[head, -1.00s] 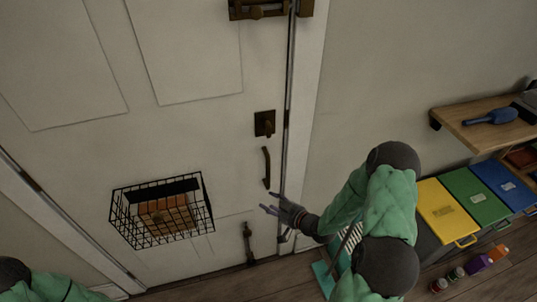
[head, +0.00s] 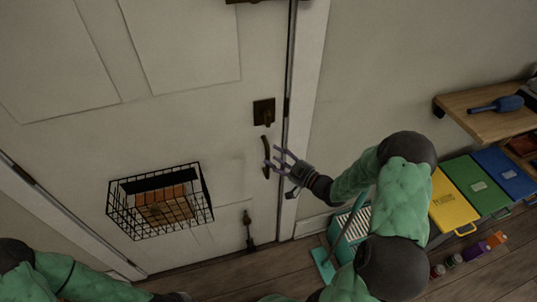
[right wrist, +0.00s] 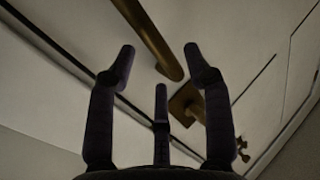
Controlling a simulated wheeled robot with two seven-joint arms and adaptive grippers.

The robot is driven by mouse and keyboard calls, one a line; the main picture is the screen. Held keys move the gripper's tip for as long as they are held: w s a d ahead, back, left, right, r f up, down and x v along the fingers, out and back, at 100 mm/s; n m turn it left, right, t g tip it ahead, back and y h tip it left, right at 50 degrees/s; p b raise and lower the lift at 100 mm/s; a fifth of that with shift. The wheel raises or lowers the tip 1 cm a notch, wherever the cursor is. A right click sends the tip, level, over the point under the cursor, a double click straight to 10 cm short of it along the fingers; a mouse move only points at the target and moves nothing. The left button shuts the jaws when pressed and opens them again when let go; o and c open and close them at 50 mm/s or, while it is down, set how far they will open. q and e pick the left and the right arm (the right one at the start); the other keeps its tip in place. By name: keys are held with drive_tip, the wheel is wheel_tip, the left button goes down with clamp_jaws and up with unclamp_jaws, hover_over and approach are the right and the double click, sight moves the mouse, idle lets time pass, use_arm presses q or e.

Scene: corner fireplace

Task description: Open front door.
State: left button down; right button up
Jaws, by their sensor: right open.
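The white front door (head: 200,80) looks shut, its right edge along the frame. Its dark bronze pull handle (head: 266,157) is an upright bar below a square lock plate (head: 264,112). My right gripper (head: 271,160) is open, its fingers pointing left at the handle. In the right wrist view, the handle (right wrist: 148,40) runs between the spread fingertips, with no clear grip on it. The lock plate (right wrist: 186,104) shows behind the fingers there. Whether a finger touches the handle, I cannot tell. My left arm lies along the bottom left; its gripper's fingers are not visible.
A wire basket (head: 160,202) holding brownish items hangs on the door. A dark bolt (head: 248,230) sits low on it. At right are a wooden shelf (head: 485,117), yellow (head: 452,200), green and blue bins, and small bottles on the floor. A teal dustpan (head: 325,265) stands near my right arm.

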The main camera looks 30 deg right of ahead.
sight(268, 153)
drive_tip(key=shift+x, duration=1.8)
clamp_jaws()
